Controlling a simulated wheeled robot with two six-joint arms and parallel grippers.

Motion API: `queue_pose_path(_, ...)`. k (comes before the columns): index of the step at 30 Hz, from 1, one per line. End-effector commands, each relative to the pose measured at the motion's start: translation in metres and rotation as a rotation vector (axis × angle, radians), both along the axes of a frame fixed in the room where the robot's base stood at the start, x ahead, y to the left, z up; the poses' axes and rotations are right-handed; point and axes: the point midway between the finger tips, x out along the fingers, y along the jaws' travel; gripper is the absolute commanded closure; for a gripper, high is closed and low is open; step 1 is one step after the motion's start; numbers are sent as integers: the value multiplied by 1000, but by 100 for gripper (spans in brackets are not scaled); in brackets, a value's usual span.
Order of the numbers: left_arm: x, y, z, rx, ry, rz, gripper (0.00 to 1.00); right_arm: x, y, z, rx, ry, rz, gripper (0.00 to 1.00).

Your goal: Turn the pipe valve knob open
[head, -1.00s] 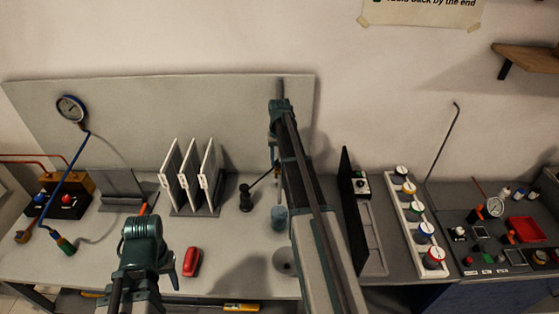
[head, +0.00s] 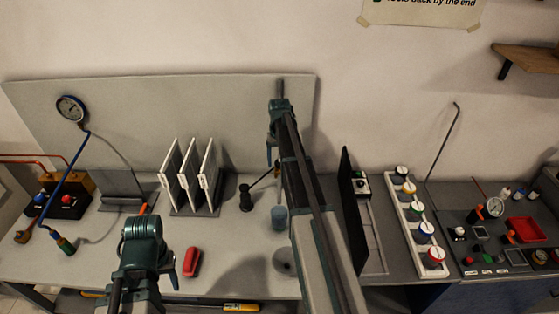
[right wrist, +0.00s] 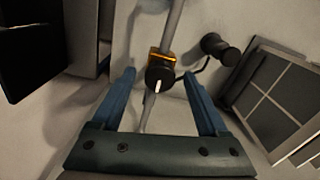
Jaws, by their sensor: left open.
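The pipe valve knob (right wrist: 160,76) is round and black with a white pointer mark. It sits on a brass-coloured valve body (right wrist: 155,56) on a grey pipe (right wrist: 172,25). My right gripper (right wrist: 160,77) is open, with one blue finger on each side of the knob in the right wrist view. I cannot tell whether the fingers touch it. In the head view my right gripper (head: 272,145) and arm stand in front of the pipe and hide the knob. My left gripper (head: 150,250) is open and empty over the front left of the bench.
White upright plates (head: 190,180) stand in a rack left of the pipe. A black stand (head: 246,198) and a blue-grey cylinder (head: 279,218) are near my right arm. A red object (head: 192,262) lies by my left gripper. A dark upright panel (head: 348,205) stands to the right.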

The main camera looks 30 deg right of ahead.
Motion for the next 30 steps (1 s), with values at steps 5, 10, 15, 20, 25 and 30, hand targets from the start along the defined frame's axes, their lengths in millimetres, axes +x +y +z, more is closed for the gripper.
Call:
queue_pose_path(5,0,0,1,0,0,0,50,0,0,1,0,0,0,23)
queue_pose_path(10,0,0,7,0,0,1,50,0,0,7,0,0,-1,23)
queue_pose_path(15,0,0,23,-1,0,4,50,0,0,23,0,0,-1,23)
queue_pose_path(20,0,0,45,-2,0,8,50,0,0,45,0,0,-1,23)
queue_pose_path(25,0,0,72,-1,1,9,50,0,0,72,0,0,0,23)
queue_pose_path(30,0,0,99,-1,2,7,50,0,0,99,0,0,0,23)
